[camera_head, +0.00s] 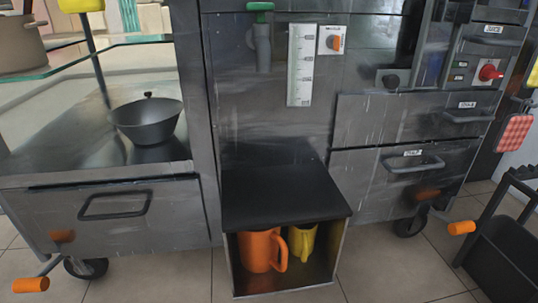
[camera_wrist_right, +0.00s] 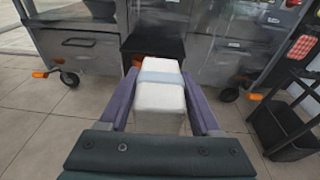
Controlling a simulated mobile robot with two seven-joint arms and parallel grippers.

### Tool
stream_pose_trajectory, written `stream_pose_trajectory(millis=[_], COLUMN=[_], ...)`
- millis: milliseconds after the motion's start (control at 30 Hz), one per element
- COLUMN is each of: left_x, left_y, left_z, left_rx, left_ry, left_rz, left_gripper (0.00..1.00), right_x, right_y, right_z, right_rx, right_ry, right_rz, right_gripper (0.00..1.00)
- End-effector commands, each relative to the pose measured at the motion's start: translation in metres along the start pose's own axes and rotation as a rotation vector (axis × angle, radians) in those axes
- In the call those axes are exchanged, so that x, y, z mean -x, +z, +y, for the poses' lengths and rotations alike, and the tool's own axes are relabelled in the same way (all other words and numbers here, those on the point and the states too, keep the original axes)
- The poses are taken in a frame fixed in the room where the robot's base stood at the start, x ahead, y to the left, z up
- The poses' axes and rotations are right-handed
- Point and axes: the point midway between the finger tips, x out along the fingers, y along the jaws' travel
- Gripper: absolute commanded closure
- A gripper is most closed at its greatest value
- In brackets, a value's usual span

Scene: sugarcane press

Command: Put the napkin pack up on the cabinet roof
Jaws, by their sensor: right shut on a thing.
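The napkin pack (camera_wrist_right: 160,100) is a white block with a pale blue-grey band, seen in the right wrist view. My right gripper (camera_wrist_right: 160,78) is shut on it, with one purple finger on each side. A small open-front cabinet with a flat black roof (camera_head: 285,195) stands on the floor in the middle of the head view. Its roof is bare. The roof also shows in the right wrist view (camera_wrist_right: 153,46), beyond the pack, which hides part of the cabinet's front. Neither gripper shows in the head view, and my left gripper is in no view.
An orange mug (camera_head: 260,250) and a yellow mug (camera_head: 302,242) stand inside the cabinet. The steel press cart (camera_head: 265,125) rises behind it, with drawers (camera_head: 415,185) at right. A dark pot (camera_head: 147,120) sits on the left shelf. A black rack (camera_head: 505,245) stands at right.

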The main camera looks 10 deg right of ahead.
Motion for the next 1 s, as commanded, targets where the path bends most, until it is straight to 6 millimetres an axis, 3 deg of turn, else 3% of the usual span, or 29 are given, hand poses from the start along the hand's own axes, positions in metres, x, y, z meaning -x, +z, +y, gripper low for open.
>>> stream_pose_trajectory(millis=[200, 433, 633, 1000], left_x=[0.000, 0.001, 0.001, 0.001], left_y=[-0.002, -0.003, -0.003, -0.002], left_z=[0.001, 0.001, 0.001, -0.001], left_rx=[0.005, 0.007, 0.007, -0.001], left_ry=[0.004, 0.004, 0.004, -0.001], left_rz=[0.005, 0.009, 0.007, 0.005], left_gripper=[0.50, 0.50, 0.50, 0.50], right_x=[0.001, -0.045, -0.084, -0.107], right_y=[-0.004, 0.012, 0.040, 0.069], right_z=[-0.015, -0.018, -0.024, -0.028], right_rx=[0.015, 0.023, 0.037, 0.048], right_ry=[0.076, 0.151, 0.245, 0.338], right_rz=[-0.005, -0.008, -0.010, -0.009], right_gripper=[1.00, 1.00, 1.00, 1.00])
